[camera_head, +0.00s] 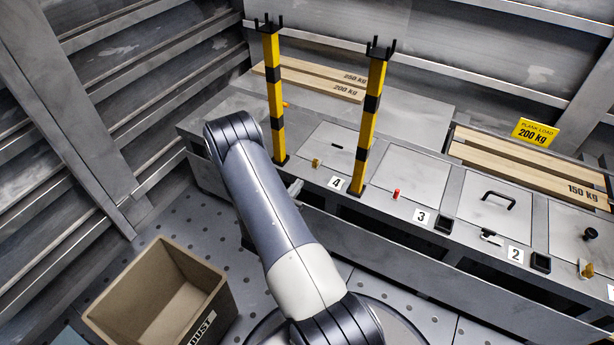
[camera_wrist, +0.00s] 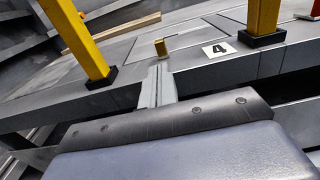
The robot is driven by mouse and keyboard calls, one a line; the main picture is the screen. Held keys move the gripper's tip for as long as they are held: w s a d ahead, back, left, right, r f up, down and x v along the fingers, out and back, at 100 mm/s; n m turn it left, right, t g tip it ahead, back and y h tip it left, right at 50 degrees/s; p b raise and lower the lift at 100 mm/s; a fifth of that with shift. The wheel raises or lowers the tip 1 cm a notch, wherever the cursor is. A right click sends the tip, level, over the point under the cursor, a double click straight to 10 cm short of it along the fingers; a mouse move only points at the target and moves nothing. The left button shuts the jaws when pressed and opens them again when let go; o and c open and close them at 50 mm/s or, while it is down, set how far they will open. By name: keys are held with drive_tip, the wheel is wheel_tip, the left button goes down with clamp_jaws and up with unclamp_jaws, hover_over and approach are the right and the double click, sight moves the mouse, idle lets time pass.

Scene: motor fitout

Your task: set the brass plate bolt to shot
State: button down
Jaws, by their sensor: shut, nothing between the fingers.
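A small brass piece (camera_head: 316,163) sits at the front edge of the lid behind label 4. It also shows in the wrist view (camera_wrist: 161,47), just beyond my gripper's tips. Another brass fitting (camera_head: 586,268) is at the far right of the bench. I cannot tell for sure which one is the plate bolt, or whether either is shot. My gripper (camera_wrist: 159,70) is shut and empty, its fingers together and pointing at the near brass piece, apparently just short of it. In the head view my gripper (camera_head: 295,188) is partly hidden by my arm.
Two yellow-black posts, left (camera_head: 274,95) and right (camera_head: 371,115), stand on either side of the near brass piece. A red knob (camera_head: 396,194), a black lid handle (camera_head: 499,198) and a black knob (camera_head: 590,234) lie to the right. A brown box (camera_head: 150,262) stands on the floor at left.

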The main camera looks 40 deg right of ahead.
drive_tip(key=shift+p+v, duration=0.35)
drive_tip(key=shift+v, duration=2.35)
